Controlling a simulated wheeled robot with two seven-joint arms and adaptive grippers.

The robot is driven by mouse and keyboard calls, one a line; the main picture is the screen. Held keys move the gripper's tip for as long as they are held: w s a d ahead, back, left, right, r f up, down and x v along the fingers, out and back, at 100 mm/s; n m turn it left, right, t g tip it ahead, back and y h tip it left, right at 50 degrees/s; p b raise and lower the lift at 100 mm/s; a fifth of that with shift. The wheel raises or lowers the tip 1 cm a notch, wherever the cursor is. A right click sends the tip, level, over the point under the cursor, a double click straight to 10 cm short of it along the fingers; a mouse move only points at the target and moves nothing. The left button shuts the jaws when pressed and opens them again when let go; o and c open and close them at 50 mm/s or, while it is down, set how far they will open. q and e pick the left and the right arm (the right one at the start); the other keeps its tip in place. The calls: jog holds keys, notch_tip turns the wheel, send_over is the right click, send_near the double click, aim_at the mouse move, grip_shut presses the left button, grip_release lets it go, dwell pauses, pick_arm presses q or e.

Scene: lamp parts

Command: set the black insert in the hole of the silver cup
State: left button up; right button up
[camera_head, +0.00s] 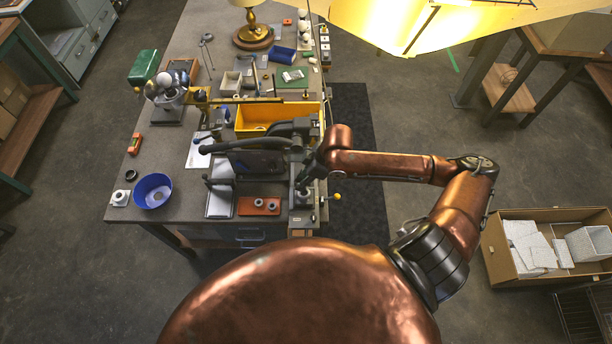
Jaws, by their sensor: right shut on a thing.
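My right gripper (306,180) reaches down over the near right corner of the workbench. It is shut on a small dark piece that looks like the black insert, mostly hidden by the fingers. Just below the fingertips is a small grey fixture (303,200) at the bench edge, with what looks like the silver cup in it. I cannot tell whether the insert touches the cup or is in its hole. My left gripper is not in view.
An orange-red tray (246,207) with small silver rings lies left of the gripper. A dark jointed arm stand and a yellow bin (254,113) stand behind. A blue bowl (153,203) sits at the bench's left end. A yellow-tipped knob (337,196) sticks out right of the fixture.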

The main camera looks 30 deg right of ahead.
jog(key=shift+s+d+f+n+b, duration=0.35)
jog(key=shift+d+f+b, duration=0.25)
jog(key=shift+d+f, duration=0.1)
notch_tip(320, 180, down, 4)
jog(key=b, duration=0.4)
jog(key=shift+r+b, duration=0.1)
jog(key=shift+b, duration=0.25)
jog(key=shift+s+r+p, duration=0.1)
jog(key=shift+p, duration=0.55)
jog(key=shift+f, duration=0.7)
dwell(0.7)
jog(key=shift+r+p, duration=0.2)
jog(key=shift+p, duration=0.7)
jog(key=shift+f, duration=0.2)
dwell(0.5)
jog(key=shift+r+p, duration=0.2)
jog(key=shift+p, duration=0.6)
